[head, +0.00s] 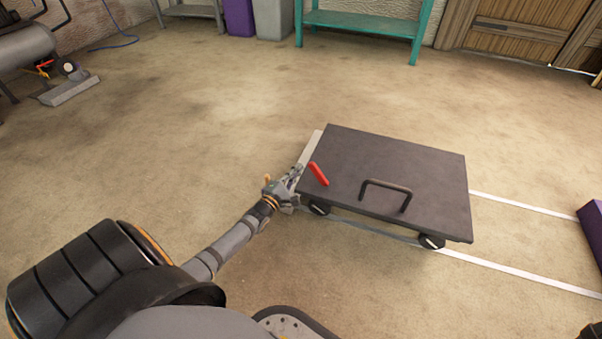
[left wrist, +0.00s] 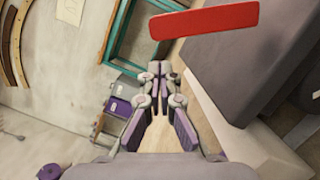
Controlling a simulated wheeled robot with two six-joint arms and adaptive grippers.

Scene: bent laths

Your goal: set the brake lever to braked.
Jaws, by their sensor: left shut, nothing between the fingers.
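The red brake lever (head: 318,174) is at the left end of the dark flat cart (head: 400,150), tilted in the head view. In the left wrist view the lever (left wrist: 204,19) is a broad red bar across the top, just beyond the fingertips. My left gripper (head: 295,176) is at the cart's left edge, close to the lever; I cannot tell whether it touches. In the left wrist view its fingers (left wrist: 159,68) are together with nothing between them. The cart (left wrist: 250,60) shows as a grey block at right there. My right gripper is not in view.
The cart has a black handle (head: 386,186) on top and black wheels (head: 431,242). White lines (head: 520,272) run along the floor to the right. A purple block (head: 591,228) is at the right edge. A teal bench (head: 365,22) stands at the back.

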